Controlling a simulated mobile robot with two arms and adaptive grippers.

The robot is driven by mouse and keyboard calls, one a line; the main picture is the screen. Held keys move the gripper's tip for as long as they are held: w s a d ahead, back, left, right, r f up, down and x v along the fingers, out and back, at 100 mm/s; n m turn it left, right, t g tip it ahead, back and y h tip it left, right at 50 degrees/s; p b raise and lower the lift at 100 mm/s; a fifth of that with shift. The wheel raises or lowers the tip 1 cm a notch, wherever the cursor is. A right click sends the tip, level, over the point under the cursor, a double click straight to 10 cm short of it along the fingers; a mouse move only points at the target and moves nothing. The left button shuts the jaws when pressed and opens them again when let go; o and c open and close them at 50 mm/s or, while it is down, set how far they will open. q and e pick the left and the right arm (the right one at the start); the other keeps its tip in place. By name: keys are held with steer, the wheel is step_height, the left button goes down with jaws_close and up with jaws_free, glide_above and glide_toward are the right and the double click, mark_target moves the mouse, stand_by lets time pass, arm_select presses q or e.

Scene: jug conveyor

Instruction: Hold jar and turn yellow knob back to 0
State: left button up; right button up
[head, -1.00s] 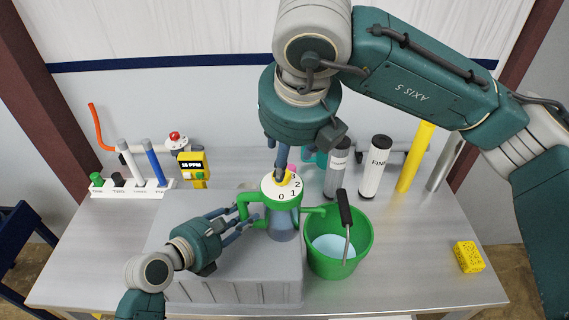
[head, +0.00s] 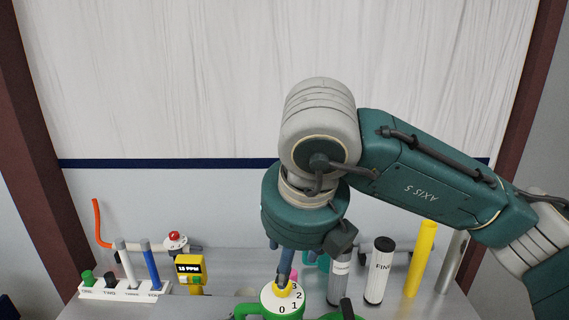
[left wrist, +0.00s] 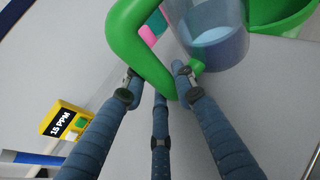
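The jar shows in the head view as a green lid with a white dial (head: 271,300) at the bottom edge; 0, 1, 2 and 3 are readable. The yellow knob (head: 290,291) sits on the dial, partly covered by my right gripper (head: 281,282), whose fingers point down and close together on it. Where the knob points cannot be told. In the left wrist view the jar's clear body (left wrist: 213,40) holds bluish liquid. My left gripper (left wrist: 158,82) has its fingers closed around the jar's green handle (left wrist: 128,32); it is outside the head view.
A green bucket (left wrist: 283,24) stands beside the jar. Behind are a grey cylinder (head: 340,280), a white FINE cylinder (head: 378,275) and a yellow tube (head: 421,262). A yellow 15 PPM meter (head: 190,272) and a white rack of markers (head: 120,291) stand at left.

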arm_select(q)
steer(key=o, duration=0.5)
steer(key=shift+f, duration=0.25)
steer(key=shift+s+f, duration=0.1)
steer(key=shift+f, duration=0.05)
steer(key=v, duration=1.1)
steer(key=shift+a+r, duration=0.1)
steer(key=shift+r, duration=0.15)
steer(key=shift+s+a+r, duration=0.15)
steer(key=shift+a+r, duration=0.05)
steer(key=shift+r, duration=0.1)
steer(key=shift+s, duration=0.15)
